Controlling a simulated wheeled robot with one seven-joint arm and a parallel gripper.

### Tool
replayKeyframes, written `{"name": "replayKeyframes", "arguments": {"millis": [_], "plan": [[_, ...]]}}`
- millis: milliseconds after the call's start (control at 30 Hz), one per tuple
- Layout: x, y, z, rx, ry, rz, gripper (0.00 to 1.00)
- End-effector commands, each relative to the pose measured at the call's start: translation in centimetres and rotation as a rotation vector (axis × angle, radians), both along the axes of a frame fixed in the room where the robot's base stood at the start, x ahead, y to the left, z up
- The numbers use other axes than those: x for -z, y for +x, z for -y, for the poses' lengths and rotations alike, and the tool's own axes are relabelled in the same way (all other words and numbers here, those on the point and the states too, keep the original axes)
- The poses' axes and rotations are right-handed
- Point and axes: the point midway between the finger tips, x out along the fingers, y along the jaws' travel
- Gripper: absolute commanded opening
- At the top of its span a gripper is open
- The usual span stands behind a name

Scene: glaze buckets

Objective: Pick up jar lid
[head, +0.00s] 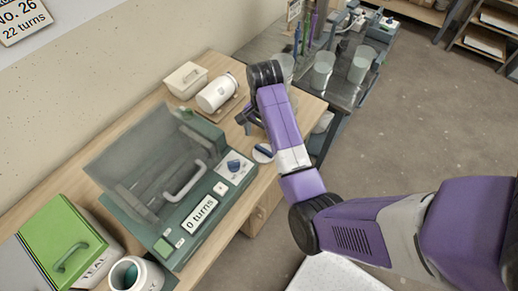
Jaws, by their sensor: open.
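A small round white piece with a dark blue bar across it (263,153) lies near the right edge of the wooden table; it looks like the jar lid. My gripper (246,120) is open, just behind and to the left of it, over the table. My wrist and forearm hide part of the gripper, and I cannot see anything between its fingers. An open white jar with a teal inside (146,273) stands at the front left; it has no lid on.
A green machine with a clear cover and a "0 turns" label (199,215) fills the table's middle. A white canister (217,93) lies on its side at the back, beside a pale box (185,80). A green-lidded box (68,240) stands at left. Several glaze buckets (360,68) stand on the far dark bench.

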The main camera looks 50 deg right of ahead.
Motion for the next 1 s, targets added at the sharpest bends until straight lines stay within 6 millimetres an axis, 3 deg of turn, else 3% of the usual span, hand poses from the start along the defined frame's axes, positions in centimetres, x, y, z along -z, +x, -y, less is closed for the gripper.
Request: {"name": "replayKeyframes", "arguments": {"millis": [500,800,1000], "plan": [[6.1,-0.6,0.0,0.001,0.002,-0.003,0.97],[6.7,-0.5,0.0,0.001,0.001,0.0,0.97],[6.7,-0.5,0.0,0.001,0.001,0.0,0.59]]}}
